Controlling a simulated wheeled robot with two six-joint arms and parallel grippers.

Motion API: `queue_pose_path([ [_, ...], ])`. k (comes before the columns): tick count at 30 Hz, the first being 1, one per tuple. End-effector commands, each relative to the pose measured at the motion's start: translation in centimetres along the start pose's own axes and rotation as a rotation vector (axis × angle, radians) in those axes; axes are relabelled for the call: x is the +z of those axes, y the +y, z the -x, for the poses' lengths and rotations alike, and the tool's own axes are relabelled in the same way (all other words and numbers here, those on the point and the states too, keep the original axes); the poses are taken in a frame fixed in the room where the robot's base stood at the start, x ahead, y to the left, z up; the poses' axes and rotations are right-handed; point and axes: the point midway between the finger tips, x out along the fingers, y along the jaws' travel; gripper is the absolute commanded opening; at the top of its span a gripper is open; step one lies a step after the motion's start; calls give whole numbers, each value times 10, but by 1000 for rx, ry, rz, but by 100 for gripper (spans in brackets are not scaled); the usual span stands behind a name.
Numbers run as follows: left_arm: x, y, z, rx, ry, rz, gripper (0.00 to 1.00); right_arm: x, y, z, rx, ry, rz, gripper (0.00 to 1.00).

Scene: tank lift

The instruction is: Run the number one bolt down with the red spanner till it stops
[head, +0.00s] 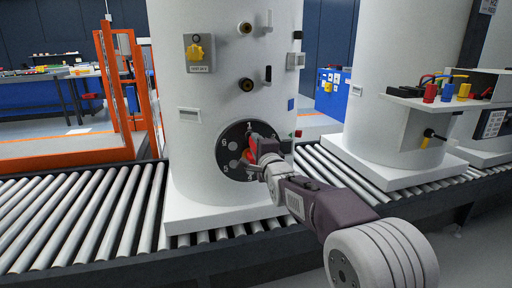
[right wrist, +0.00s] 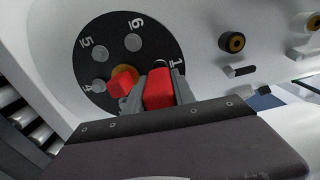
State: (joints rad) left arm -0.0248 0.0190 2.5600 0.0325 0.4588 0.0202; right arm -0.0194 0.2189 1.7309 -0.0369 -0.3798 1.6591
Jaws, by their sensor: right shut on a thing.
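The red spanner (head: 259,142) is in my right gripper (head: 266,155), in front of the round black numbered plate (head: 229,157) low on the near white tank. In the right wrist view, the spanner (right wrist: 159,88) sits between the two grey fingers of my right gripper (right wrist: 156,92). Another red part (right wrist: 122,80) shows left of the fingers, over the brass-coloured plate centre (right wrist: 121,72). The numeral 1 (right wrist: 175,62) is just beyond the fingers. The number one bolt is mostly hidden behind spanner and fingers; I cannot tell whether the spanner is seated on it. My left gripper is out of view.
The near tank (head: 220,90) stands on a roller conveyor (head: 90,215). It carries a yellow knob (head: 196,52) and black-handled fittings higher up. A second tank (head: 400,60) with a shelf of coloured items (head: 445,100) stands right. An orange frame (head: 115,90) is behind left.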

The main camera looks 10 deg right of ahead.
Motion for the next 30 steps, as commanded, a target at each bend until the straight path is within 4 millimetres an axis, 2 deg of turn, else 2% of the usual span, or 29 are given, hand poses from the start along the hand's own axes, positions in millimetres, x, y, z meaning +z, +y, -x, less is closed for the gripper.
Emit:
queue_pose_path([
  [30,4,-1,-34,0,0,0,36,-2,3,0,-4,2,1371,0],
])
